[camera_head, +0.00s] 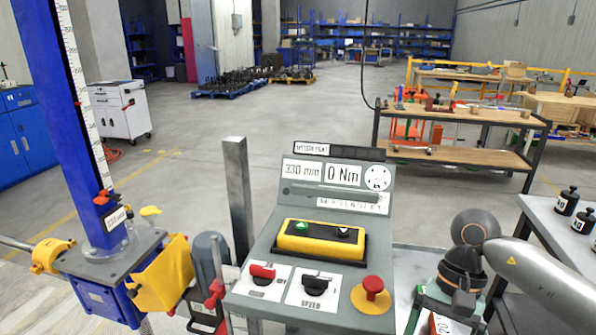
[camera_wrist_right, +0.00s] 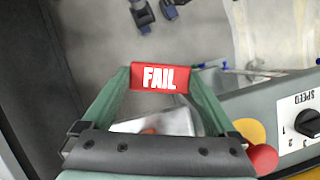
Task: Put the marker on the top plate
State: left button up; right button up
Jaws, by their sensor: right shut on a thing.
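The marker is a small red block with white FAIL lettering (camera_wrist_right: 166,82). In the right wrist view it sits between the green fingertips of my right gripper (camera_wrist_right: 152,76), which is shut on it. In the head view my right gripper (camera_head: 446,318) points down at the bottom right, beside the control console (camera_head: 262,262); its fingertips are cut off by the frame. A flat grey plate (camera_head: 82,262) lies at the foot of the blue column at the left, well apart from my gripper; I cannot tell if it is the top plate. My left gripper is not in view.
The console carries a red switch, a black speed knob and a red button (camera_head: 371,289). A grey table with black weights (camera_head: 566,200) is at the right.

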jog(key=n, duration=0.1)
jog(key=n+h, duration=0.1)
jog(key=n, duration=0.1)
jog(key=a+n+h, duration=0.1)
jog(key=n, duration=0.1)
jog(key=shift+s+g, duration=0.4)
jog(key=shift+s+a+n+h, duration=0.1)
jog(key=shift+n+h, duration=0.2)
jog(key=shift+n, duration=0.6)
jog(key=shift+f, duration=0.1)
